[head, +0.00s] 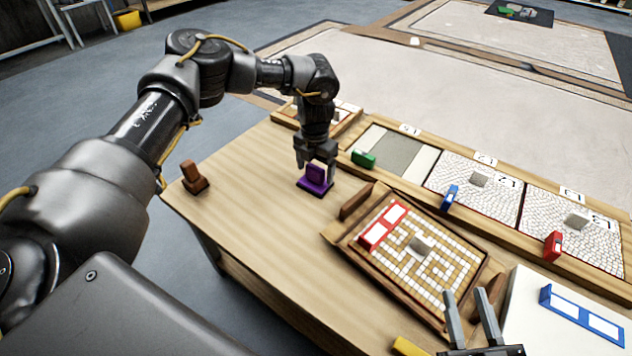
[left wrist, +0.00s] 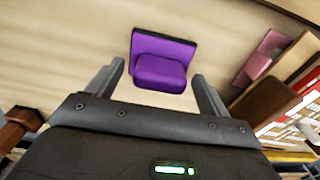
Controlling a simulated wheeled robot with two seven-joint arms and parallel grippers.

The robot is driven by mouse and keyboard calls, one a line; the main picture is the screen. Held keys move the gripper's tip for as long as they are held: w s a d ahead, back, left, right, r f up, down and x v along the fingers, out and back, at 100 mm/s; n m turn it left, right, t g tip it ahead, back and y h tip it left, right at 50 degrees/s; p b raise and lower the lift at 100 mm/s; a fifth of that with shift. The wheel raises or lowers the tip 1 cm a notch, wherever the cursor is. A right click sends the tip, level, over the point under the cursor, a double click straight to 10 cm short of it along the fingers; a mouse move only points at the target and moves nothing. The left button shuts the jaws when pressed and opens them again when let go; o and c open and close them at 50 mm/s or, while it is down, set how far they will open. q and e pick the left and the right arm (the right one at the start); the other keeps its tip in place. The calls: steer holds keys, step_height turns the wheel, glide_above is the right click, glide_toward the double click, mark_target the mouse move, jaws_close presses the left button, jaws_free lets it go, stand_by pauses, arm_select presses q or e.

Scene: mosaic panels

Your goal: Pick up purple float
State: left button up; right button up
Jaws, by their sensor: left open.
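The purple float (head: 317,180) stands on the wooden table, with a dark-edged flat base and a raised purple grip block. My left gripper (head: 316,160) is right above it, pointing down. In the left wrist view the purple float (left wrist: 163,65) lies between and just ahead of the two open fingers (left wrist: 157,88). There is space on both sides of its grip, and I see no contact. My right gripper (head: 470,318) is at the bottom right of the head view, its fingers apart and nothing between them.
A brown float (head: 194,178) stands left on the table. A wooden-framed mosaic panel (head: 340,243) with a red piece (head: 383,227) lies to the right. Green (head: 363,158), blue (head: 450,197) and red (head: 553,245) floats stand along the panel row behind. The table's middle is clear.

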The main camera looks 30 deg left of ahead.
mark_target(315, 166)
arm_select(q)
steer(key=shift+f, duration=0.25)
steer(key=c, duration=1.2)
arm_select(e)
steer(key=shift+a+r, duration=0.1)
steer(key=shift+r, duration=0.1)
arm_select(q)
steer(key=shift+o, duration=0.2)
steer(key=shift+r, duration=0.1)
